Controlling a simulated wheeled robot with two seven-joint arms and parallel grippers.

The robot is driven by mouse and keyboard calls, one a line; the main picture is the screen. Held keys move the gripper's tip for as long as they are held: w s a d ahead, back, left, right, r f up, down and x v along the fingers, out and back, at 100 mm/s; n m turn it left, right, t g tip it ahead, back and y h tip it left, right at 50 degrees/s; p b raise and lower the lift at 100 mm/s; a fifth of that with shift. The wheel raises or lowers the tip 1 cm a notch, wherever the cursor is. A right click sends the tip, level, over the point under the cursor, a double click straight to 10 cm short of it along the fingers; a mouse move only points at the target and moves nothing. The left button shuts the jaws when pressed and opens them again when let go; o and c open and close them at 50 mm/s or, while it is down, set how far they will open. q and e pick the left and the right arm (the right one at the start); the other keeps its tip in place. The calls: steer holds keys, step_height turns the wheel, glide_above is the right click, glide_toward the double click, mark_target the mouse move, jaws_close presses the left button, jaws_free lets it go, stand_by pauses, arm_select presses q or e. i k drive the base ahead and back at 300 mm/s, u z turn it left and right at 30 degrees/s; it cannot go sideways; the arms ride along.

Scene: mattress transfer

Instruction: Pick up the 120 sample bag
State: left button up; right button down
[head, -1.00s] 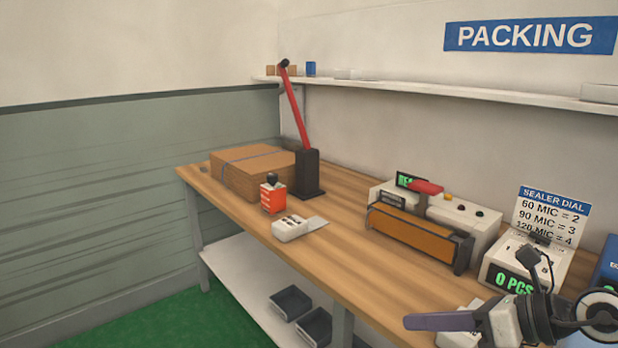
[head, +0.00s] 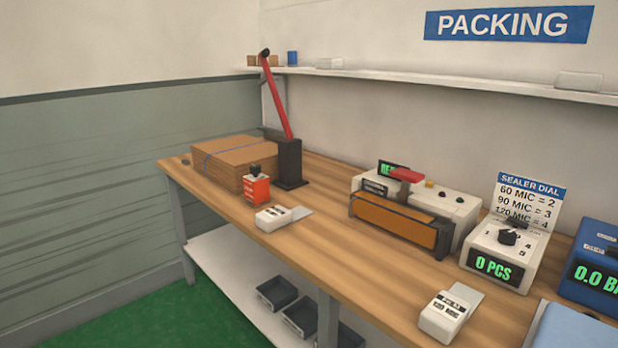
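A white sample bag (head: 447,313) lies flat near the front edge of the wooden bench (head: 340,262), at the lower right. Its black label appears to read 120 MIC, and a pale flap sticks out toward the back right. A similar white bag (head: 274,217) lies farther left, beside the orange block; its label is too small to read. Neither of my grippers is in the head view now.
A sealer with an orange front (head: 398,223) stands mid-bench. Right of it are a dial box (head: 497,262) reading 0 PCS and a blue device (head: 598,270). A cardboard stack (head: 225,165), orange block (head: 257,188) and red-handled lever press (head: 289,162) stand left.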

mark_target(447, 313)
steer(key=u, duration=0.55)
steer(key=k, duration=0.65)
steer(key=u, duration=0.45)
steer(key=i, duration=1.05)
steer(key=z, duration=1.25)
steer(key=i, duration=0.45)
steer(key=z, duration=0.45)
